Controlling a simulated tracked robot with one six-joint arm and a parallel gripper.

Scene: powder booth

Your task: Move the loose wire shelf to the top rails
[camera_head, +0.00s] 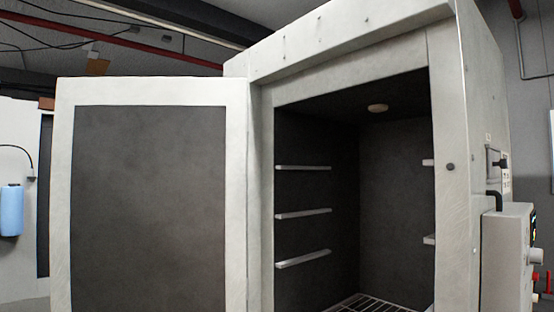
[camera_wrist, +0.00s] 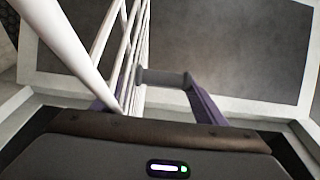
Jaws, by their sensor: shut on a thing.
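The loose wire shelf (camera_wrist: 134,45) shows in the wrist view as white bars running from the top middle down to the left, with a thick rod close to the camera. My gripper (camera_wrist: 150,80), with purple fingers, is shut on the shelf's bars; the exact grip is partly hidden. My gripper is out of the head view. In that view the cabinet (camera_head: 266,180) stands open. Its left wall carries a top rail (camera_head: 303,168), a middle rail (camera_head: 303,213) and a bottom rail (camera_head: 302,258). On the right, the top rail (camera_head: 428,162) and a lower rail (camera_head: 429,239) show only as short ends.
The cabinet door (camera_head: 150,200) is swung open to the left. A wire grid (camera_head: 372,304) lies low in the cabinet, cut off by the frame; I cannot tell whether it is the held shelf. A control box (camera_head: 508,258) juts out on the right. The space between the rails looks clear.

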